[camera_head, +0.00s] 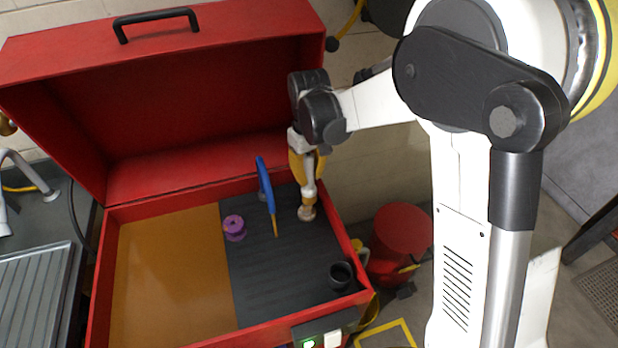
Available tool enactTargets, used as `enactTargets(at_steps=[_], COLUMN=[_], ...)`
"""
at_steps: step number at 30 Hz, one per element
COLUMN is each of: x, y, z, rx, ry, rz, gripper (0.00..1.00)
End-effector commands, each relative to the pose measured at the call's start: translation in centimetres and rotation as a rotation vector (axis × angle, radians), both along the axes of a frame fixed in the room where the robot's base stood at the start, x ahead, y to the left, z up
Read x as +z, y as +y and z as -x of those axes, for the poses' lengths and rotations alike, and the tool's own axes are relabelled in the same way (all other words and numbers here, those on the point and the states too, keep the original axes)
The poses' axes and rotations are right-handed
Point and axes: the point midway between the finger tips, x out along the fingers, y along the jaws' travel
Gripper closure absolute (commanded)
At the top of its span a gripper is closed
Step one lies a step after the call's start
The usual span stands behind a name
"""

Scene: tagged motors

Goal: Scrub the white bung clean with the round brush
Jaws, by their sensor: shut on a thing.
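My gripper (308,170), with yellow fingers, hangs over the right, dark half of the open red case. It is shut on a pale upright handle with a round tan end (306,212), which looks like the round brush. Its lower end is at or just above the dark ribbed floor; I cannot tell whether it touches anything. I cannot make out the white bung; it may be hidden under or behind the brush end.
A purple spool (234,228) and a blue-handled tool with an orange tip (266,186) are left of the brush. A black cup (341,275) stands at the front right. The tan left half (170,270) is bare. The red case's raised lid (180,110) stands behind.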

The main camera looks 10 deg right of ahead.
Motion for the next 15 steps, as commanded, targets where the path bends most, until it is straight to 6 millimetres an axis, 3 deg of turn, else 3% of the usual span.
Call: enactTargets(at_steps=[7, 15], x=[2.4, 2.8], y=[0.0, 0.0], z=[-0.2, -0.2], rx=[-0.002, -0.002], ry=[0.000, 0.000], rz=[0.000, 0.000], gripper=[1.00, 1.00])
